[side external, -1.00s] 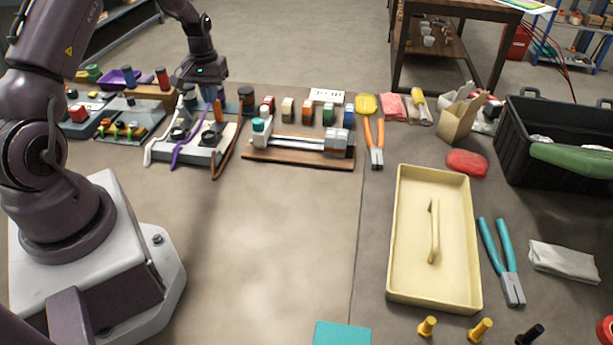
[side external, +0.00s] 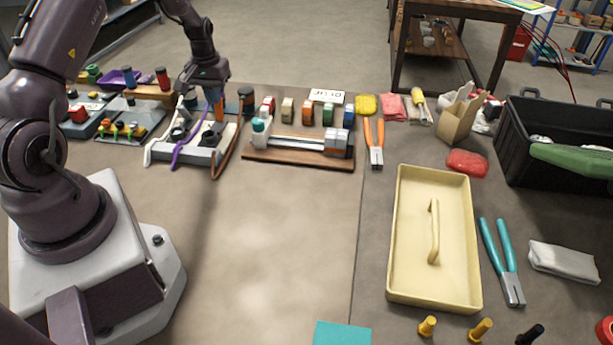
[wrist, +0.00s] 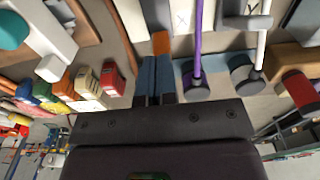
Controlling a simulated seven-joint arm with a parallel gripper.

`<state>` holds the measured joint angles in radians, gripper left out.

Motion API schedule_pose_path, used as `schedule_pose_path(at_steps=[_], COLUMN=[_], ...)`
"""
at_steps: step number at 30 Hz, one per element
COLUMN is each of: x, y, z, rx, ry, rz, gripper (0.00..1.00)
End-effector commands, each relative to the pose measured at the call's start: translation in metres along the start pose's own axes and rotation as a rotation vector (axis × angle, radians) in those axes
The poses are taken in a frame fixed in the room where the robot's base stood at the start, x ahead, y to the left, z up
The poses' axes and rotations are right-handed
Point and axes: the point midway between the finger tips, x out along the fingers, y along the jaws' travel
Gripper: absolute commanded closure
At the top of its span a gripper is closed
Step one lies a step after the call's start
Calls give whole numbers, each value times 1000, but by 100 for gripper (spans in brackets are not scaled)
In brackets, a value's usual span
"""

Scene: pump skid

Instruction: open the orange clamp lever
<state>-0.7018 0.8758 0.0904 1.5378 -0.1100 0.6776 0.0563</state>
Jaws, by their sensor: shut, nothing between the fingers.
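The orange clamp lever (side external: 219,109) stands up from the light grey pump skid (side external: 200,157) at the back left in the side external view. My gripper (side external: 212,97) is over the skid, pointing down, with its blue fingers close against the upper part of the lever. In the wrist view the fingers (wrist: 155,92) are together and empty. The orange lever end (wrist: 160,42) shows just beyond the fingertips. I cannot tell whether they touch it. The clamp's lower part is hidden by the fingers.
A purple hose (side external: 177,152) and a brown hose (side external: 227,150) hang over the skid close to the lever. A wooden board with a slide (side external: 300,158) lies to the right.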

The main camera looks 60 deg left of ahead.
Motion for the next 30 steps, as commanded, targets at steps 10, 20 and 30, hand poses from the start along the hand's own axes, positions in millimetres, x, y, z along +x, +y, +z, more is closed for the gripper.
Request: schedule_pose_path(at_steps=[10, 20, 30], x=[20, 12, -17], y=[2, 3, 2], z=[11, 8, 8], rx=[3, 4, 3], ry=[-73, -72, -64], rz=[2, 3, 1], gripper=[100, 100, 100])
